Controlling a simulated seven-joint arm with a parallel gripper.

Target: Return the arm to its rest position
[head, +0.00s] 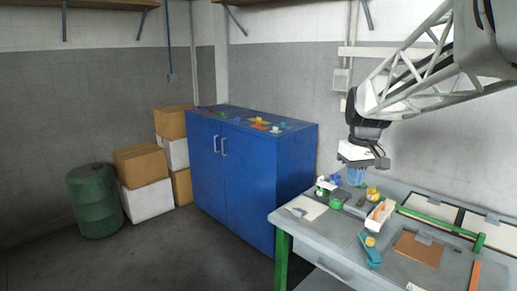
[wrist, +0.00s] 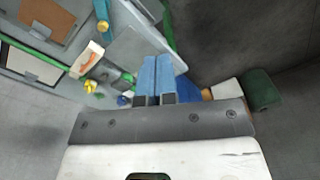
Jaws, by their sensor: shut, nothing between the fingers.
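My gripper (head: 356,181) hangs from my white lattice arm above the left part of the workbench (head: 325,243), pointing down. Its two blue fingers also show in the wrist view (wrist: 155,64), side by side with only a thin line between them. It is shut and holds nothing. Small items on the bench lie close below or behind the fingertips in the head view; I cannot tell the exact gap.
A white and orange box (head: 380,214), a blue tool with a yellow end (head: 370,250) and a brown board (head: 419,249) lie on the bench. A blue cabinet (head: 232,166) stands left of it. Cardboard boxes (head: 140,165) and a green barrel (head: 94,201) stand farther left.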

